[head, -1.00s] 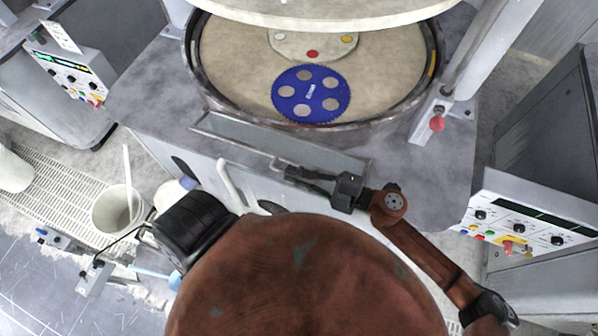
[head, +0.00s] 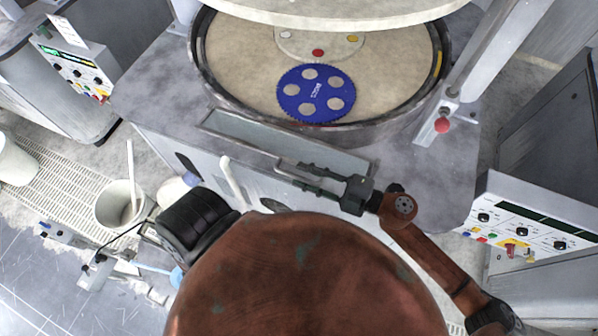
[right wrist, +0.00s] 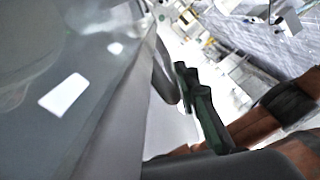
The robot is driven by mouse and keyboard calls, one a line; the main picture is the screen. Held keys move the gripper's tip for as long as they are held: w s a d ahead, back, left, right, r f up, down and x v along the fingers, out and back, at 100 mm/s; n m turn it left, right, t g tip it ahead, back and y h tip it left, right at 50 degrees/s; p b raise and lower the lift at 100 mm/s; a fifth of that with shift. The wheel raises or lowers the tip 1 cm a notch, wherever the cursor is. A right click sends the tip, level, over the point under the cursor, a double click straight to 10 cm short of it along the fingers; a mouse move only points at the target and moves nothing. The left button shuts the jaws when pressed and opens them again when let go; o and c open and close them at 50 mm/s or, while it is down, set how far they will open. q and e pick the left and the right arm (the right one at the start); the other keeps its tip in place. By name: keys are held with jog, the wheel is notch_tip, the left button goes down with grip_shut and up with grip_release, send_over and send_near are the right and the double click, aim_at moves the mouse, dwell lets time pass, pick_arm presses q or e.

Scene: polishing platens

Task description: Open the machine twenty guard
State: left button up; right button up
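The machine in front of me has a round platen (head: 390,80) with a blue toothed disc (head: 316,93) on it. A low see-through guard panel (head: 250,132) lies tilted along its front edge; no machine number is readable. A thin bar handle (head: 287,164) sticks out near the panel's lower right edge. My right gripper (head: 303,175) is at this handle with its fingers apart, the bar seeming to run between them; contact cannot be told. A dark green finger (right wrist: 205,108) shows beside a pale surface in the right wrist view. My left gripper is not in view.
A red knob (head: 442,125) sits on the post at the right of the platen. Control panels (head: 520,228) stand at right and far left. A white bucket (head: 122,207) stands on the floor grating at left. A large pale lid hangs over the platen.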

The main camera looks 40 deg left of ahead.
jog(key=v, duration=1)
jog(key=shift+w, duration=0.1)
